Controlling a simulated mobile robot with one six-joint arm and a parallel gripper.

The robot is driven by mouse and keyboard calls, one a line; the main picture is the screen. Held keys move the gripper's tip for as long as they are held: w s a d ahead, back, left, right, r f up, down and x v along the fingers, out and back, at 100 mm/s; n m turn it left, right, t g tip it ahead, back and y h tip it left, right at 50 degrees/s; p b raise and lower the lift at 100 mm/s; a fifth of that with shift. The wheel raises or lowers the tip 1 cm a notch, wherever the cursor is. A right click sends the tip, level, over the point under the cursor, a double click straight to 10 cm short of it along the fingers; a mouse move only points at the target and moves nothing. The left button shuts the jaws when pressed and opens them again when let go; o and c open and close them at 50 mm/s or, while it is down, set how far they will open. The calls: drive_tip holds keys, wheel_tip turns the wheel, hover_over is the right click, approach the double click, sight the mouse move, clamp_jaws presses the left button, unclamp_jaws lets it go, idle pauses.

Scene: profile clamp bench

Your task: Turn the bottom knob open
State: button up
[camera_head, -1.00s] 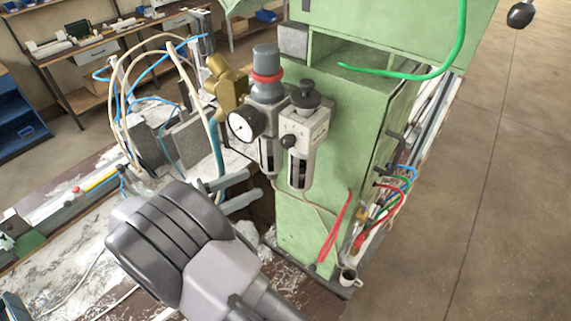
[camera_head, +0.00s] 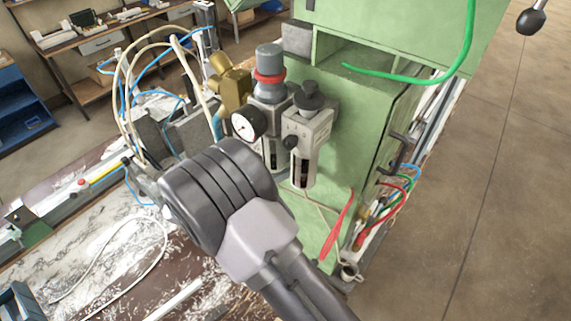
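The air service unit is mounted on the left face of the green machine column. It has a round white gauge (camera_head: 249,124), a grey top knob with a red ring (camera_head: 269,66), a black top knob (camera_head: 309,94) and a small black side knob (camera_head: 291,143). Its right bowl (camera_head: 303,171) shows below the light grey body. The lower end of the left bowl is hidden by my arm, and I cannot make out a bottom knob. My wrist is in front of and below the unit. My gripper's fingers are hidden behind it, so their opening and any contact are not visible.
The green column (camera_head: 365,130) stands right of the unit. A brass fitting (camera_head: 233,87) and looping cream and blue hoses (camera_head: 127,75) are close on its left. Red cables (camera_head: 340,228) hang below right. A small cup (camera_head: 350,272) sits at the column's foot. Open floor lies right.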

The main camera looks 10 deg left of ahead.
clamp_jaws()
drive_tip(key=shift+s+d+m+g+h+p, duration=0.15)
drive_tip(key=shift+m+g+h+p, duration=0.6)
drive_tip(key=shift+g+p, duration=0.2)
drive_tip(key=o, duration=0.7)
unclamp_jaws()
drive_tip(key=shift+o, duration=0.2)
